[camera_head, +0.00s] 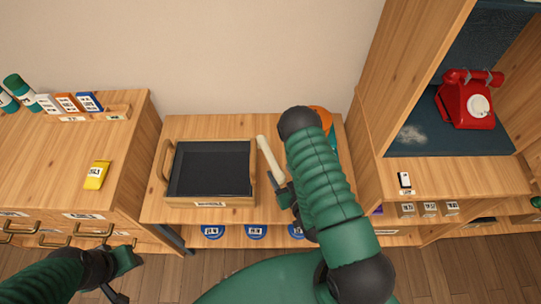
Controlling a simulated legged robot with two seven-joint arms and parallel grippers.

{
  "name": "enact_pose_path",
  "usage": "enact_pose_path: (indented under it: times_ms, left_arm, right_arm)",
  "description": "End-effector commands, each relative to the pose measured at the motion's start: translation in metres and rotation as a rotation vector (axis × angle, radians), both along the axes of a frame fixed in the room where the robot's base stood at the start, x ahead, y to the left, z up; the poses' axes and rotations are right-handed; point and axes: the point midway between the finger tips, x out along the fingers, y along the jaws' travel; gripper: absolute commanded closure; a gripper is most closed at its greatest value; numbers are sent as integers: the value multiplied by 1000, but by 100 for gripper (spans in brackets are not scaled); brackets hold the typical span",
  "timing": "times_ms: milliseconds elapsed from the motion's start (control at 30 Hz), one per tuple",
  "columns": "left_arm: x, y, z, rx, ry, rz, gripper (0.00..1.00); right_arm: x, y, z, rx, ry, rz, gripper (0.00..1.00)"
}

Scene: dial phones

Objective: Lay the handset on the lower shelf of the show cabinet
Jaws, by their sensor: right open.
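A pale cream, bar-shaped thing (268,157) lies on the middle bench, right of the tray; it may be a handset, but I cannot tell for sure. My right gripper (283,193) is open at its near end, partly hidden by my arm; contact is unclear. The show cabinet (452,172) stands at the right, with a dark blue-lined compartment (440,140). A red dial phone (467,103) stands there with its red handset (472,76) across its top. My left gripper (120,273) is at the lower left, away from these; its jaw state is unclear.
A wooden tray (209,201) with a dark inside stands on the middle bench. An orange and teal thing (322,118) is half hidden behind my arm. A yellow labelled block (97,175) lies on the left cabinet. Small grey boxes (429,209) sit under the show cabinet's ledge.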

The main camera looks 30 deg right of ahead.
Motion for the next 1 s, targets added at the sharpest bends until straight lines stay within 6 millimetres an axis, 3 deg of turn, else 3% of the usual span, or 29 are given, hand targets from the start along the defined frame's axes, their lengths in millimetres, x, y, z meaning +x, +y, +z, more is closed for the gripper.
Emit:
enact_pose_path:
  times_ms: [100,500,800,1000]
  left_arm:
    - [-1,0,-4,0,2,1,64]
    - [-1,0,-8,0,2,1,64]
    - [-1,0,-8,0,2,1,64]
    - [-1,0,-8,0,2,1,64]
  right_arm:
    - [27,-5,-8,-1,-6,-4,47]
    - [80,-19,-28,0,-3,-3,47]
    - [90,-21,-31,0,0,-3,47]
    - [89,-21,-31,1,0,-3,73]
